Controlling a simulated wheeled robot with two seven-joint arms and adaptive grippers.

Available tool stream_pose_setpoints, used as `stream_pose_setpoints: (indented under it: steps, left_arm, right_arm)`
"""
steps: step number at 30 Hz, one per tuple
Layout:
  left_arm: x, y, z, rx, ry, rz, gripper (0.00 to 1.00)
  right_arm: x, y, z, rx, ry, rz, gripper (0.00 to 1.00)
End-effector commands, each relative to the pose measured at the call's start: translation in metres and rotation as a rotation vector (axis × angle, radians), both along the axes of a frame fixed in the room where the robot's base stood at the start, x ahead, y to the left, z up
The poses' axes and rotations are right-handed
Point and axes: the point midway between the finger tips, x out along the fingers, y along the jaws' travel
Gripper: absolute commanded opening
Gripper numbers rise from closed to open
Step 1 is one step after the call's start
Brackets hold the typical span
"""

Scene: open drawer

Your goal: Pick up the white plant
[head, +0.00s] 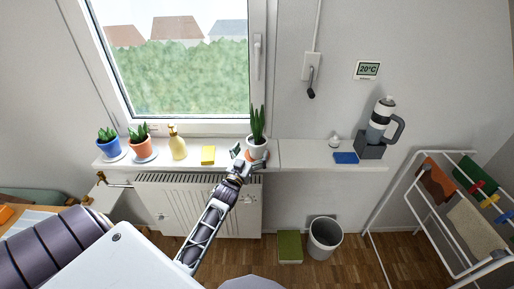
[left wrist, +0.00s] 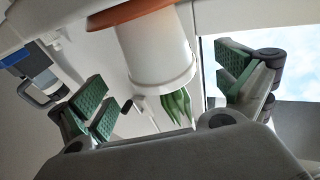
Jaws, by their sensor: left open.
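The white plant (head: 258,142) is a white pot with tall green pointed leaves. It stands upright on an orange saucer (head: 267,157) on the windowsill, right of the window's middle. My left gripper (head: 247,157) is open at the front of this pot, near the sill's edge. In the left wrist view the picture is upside down, and the white pot (left wrist: 155,52) shows between the two green-padded fingers of the gripper (left wrist: 167,85), with clear gaps on both sides. Part of the leaves is hidden behind the gripper body there. My right gripper is not in view.
On the sill (head: 310,151) stand a blue pot (head: 108,148), an orange pot (head: 140,147), a yellow spray bottle (head: 177,147) and a yellow block (head: 208,155) to the left. A blue item (head: 346,158) and a bottle in a grey holder (head: 370,145) are right. A radiator (head: 190,205) is below.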

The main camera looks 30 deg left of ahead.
Motion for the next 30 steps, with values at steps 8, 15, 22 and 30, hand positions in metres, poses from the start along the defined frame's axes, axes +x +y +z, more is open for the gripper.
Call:
stream_pose_setpoints:
  steps: [8,15,22,30]
  left_arm:
    - [0.003,0.0,0.001,0.0,0.0,0.0,1.0]
    - [0.004,0.001,0.001,0.0,-0.001,0.0,1.0]
    - [0.015,0.002,0.006,0.0,-0.002,0.0,1.0]
    - [0.037,0.006,0.012,0.0,-0.002,0.0,1.0]
  right_arm:
    - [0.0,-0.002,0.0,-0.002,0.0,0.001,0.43]
    - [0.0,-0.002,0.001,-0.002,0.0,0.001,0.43]
    - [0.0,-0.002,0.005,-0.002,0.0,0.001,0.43]
    - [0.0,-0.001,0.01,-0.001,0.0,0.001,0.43]
